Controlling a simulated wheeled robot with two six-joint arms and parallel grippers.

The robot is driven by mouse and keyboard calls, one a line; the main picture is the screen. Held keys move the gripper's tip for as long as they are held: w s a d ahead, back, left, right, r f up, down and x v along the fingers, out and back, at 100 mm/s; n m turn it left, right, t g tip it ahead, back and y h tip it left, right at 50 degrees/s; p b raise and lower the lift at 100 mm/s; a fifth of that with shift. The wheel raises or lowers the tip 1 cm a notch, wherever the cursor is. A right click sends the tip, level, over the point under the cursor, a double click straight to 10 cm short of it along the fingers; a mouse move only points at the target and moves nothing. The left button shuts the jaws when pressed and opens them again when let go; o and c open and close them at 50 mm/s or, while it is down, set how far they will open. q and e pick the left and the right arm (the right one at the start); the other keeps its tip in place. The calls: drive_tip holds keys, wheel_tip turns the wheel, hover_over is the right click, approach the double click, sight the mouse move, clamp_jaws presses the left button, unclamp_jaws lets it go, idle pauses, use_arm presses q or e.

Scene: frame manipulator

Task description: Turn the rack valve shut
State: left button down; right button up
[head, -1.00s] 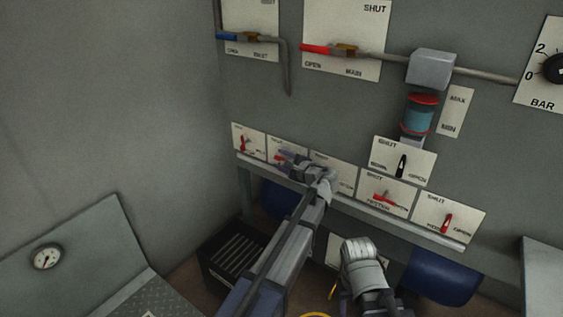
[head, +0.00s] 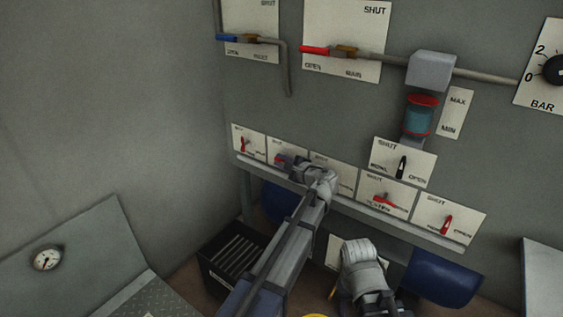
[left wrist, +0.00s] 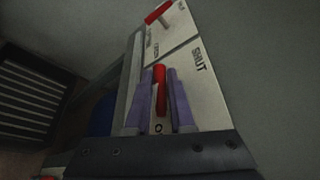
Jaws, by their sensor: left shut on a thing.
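A row of white valve plates with small red handles runs along the rack. My left gripper (head: 288,160) is at the second plate from the left (head: 287,146). In the left wrist view the two purple fingers (left wrist: 161,103) stand on either side of a red handle (left wrist: 160,86) and are shut on it. The word SHUT is on that plate beside the handle. The rest of the plate's label is hidden or too small to read. A neighbouring plate's red handle (left wrist: 158,13) shows farther off. My right gripper's fingers do not show.
Above the row are a blue-handled pipe valve (head: 228,38), a red-handled pipe valve (head: 315,50) and a black-handled valve plate (head: 402,163). A dark slatted box (head: 234,255) and a blue seat (head: 441,278) stand below. A pressure dial is at the right.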

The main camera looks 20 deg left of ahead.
use_arm(q)
drive_tip(key=shift+r+h+p, duration=0.25)
drive_tip(key=shift+h+p, duration=0.05)
drive_tip(key=shift+p, duration=0.4)
drive_tip(key=n+g+h+p, duration=0.1)
drive_tip(key=g+h+p, duration=0.1)
drive_tip(key=h+p, duration=0.2)
drive_tip(key=n+g+h+p, duration=0.1)
drive_tip(key=g+h+p, duration=0.1)
drive_tip(key=p, duration=0.6)
drive_tip(key=shift+a+h+p, duration=0.1)
drive_tip(key=shift+h+p, duration=0.3)
drive_tip(key=shift+h, duration=0.5)
drive_tip(key=shift+g+h+p, duration=0.5)
drive_tip(key=shift+h+p, duration=0.05)
drive_tip(key=shift+h, duration=0.25)
drive_tip(key=shift+f+n+g+h+p, duration=0.2)
drive_tip(key=shift+n+g+h+p, duration=0.15)
drive_tip(key=shift+h, duration=0.45)
drive_tip(key=shift+f+g+h, duration=0.1)
drive_tip(key=shift+g+h, duration=0.25)
drive_tip(key=shift+h, duration=0.75)
drive_tip(key=shift+s+n+g+h, duration=0.1)
drive_tip(key=shift+n+g+h, duration=0.25)
drive_tip(key=shift+h, duration=0.55)
